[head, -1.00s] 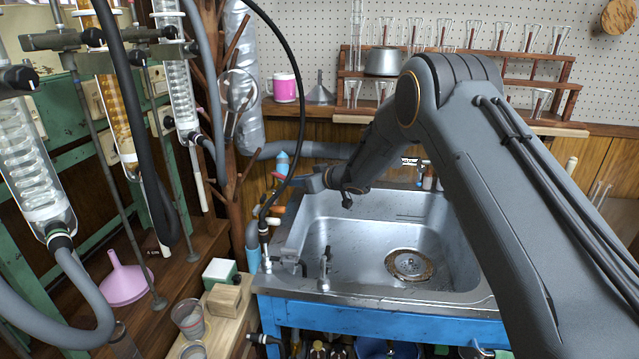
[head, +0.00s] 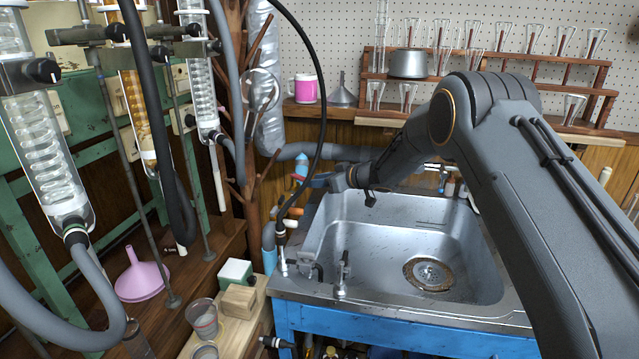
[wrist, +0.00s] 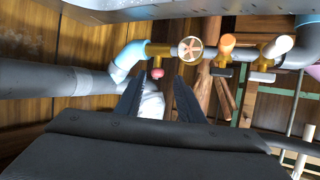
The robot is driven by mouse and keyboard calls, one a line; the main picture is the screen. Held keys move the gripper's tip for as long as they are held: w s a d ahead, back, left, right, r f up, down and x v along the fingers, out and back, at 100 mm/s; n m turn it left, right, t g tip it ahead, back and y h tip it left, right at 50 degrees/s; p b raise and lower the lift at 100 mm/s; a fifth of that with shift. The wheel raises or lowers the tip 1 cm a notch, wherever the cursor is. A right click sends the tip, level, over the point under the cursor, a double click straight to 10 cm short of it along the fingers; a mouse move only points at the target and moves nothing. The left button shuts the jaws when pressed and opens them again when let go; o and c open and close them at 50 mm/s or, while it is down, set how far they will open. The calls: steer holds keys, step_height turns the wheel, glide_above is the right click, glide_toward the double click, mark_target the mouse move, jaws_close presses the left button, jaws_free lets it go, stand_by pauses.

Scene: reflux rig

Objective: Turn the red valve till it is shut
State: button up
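In the wrist view a small red knob (wrist: 157,73), the only plainly red valve part, sits on a brass fitting beside a light-blue pipe elbow (wrist: 130,58). My gripper (wrist: 160,78) is open, with its two dark fingers apart and the red knob showing between their tips. I cannot tell whether the fingers touch it. A pale cloth-like or plastic thing (wrist: 152,103) shows behind the fingers. In the head view my gripper (head: 318,181) is at the left back of the sink, by a small red part (head: 298,179); the fingertips are too small to read there.
Along the same pipe are a round handwheel with reddish spokes (wrist: 190,49), an orange handle (wrist: 228,42) and a white handle (wrist: 277,46). A steel sink (head: 385,245) lies below my arm. A black hose (head: 322,110) hangs near the gripper. Glass condensers (head: 45,150) stand at left.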

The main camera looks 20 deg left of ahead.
steer(key=v, duration=0.8)
steer(key=shift+d+f, duration=0.2)
steer(key=shift+w, duration=0.1)
steer(key=c, duration=0.6)
steer(key=shift+a+f+b, duration=0.15)
steer(key=shift+a+b, duration=0.05)
steer(key=shift+b, duration=0.15)
jaws_close()
steer(key=s+a+f+n+t+y+b, duration=0.15)
steer(key=s+f+n+t+b, duration=0.35)
steer(key=n, duration=1)
steer(key=shift+t+y, duration=0.25)
steer(key=shift+t, duration=0.15)
steer(key=p+x, duration=0.1)
steer(key=x, duration=0.8)
steer(key=shift+a+r+p, duration=0.1)
steer(key=shift+r+p, duration=0.15)
steer(key=shift+p, duration=0.15)
